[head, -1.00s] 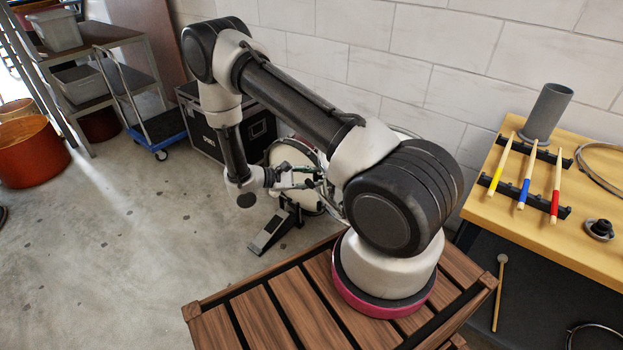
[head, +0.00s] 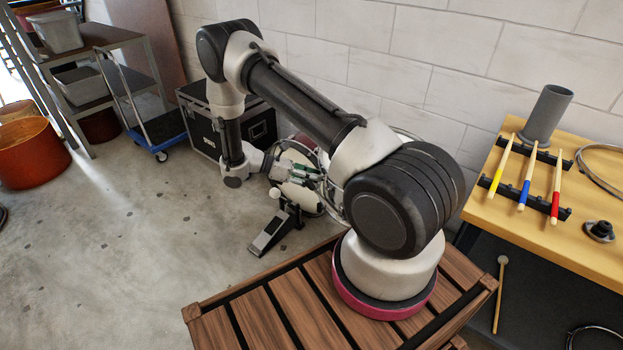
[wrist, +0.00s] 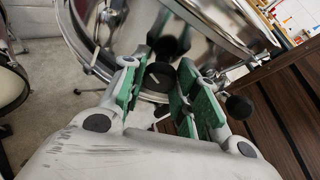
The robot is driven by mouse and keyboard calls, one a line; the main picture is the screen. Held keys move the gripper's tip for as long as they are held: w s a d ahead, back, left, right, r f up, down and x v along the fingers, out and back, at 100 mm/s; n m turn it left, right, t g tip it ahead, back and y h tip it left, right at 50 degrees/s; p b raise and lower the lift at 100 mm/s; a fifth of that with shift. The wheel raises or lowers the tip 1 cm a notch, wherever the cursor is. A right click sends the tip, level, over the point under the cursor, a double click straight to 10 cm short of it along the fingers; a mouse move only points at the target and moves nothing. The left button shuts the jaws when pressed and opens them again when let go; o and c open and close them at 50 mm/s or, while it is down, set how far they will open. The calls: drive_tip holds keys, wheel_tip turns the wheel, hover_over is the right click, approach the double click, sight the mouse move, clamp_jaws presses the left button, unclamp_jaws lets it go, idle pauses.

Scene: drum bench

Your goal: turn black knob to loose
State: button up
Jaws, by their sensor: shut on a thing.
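A round black knob (wrist: 158,77) with a short white line on its face sits below a shiny chrome drum (wrist: 215,30) in the wrist view. My gripper (wrist: 163,84) has its green-padded fingers on either side of the knob and is shut on it. Any words around the knob are too small to read. In the head view my gripper (head: 312,172) is in front of a drum with a pale head (head: 287,190). The knob cannot be made out there, hidden by the fingers and arm.
A second black knob (wrist: 238,107) is close to the right finger. A foot pedal (head: 270,232) stands on the floor by the drum. A slatted wooden crate (head: 270,312) is in front. A bench (head: 485,205) with sticks is at the right.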

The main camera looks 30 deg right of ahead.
drive_tip(key=n+g, duration=0.1)
drive_tip(key=n, duration=0.1)
drive_tip(key=n+g, duration=0.1)
drive_tip(key=n, duration=0.1)
drive_tip(key=shift+w+f+g+y, duration=0.15)
drive_tip(key=shift+g+y, duration=0.15)
idle(0.4)
drive_tip(key=o, duration=1)
drive_tip(key=v, duration=1.2)
drive_tip(key=shift+a+f, duration=0.1)
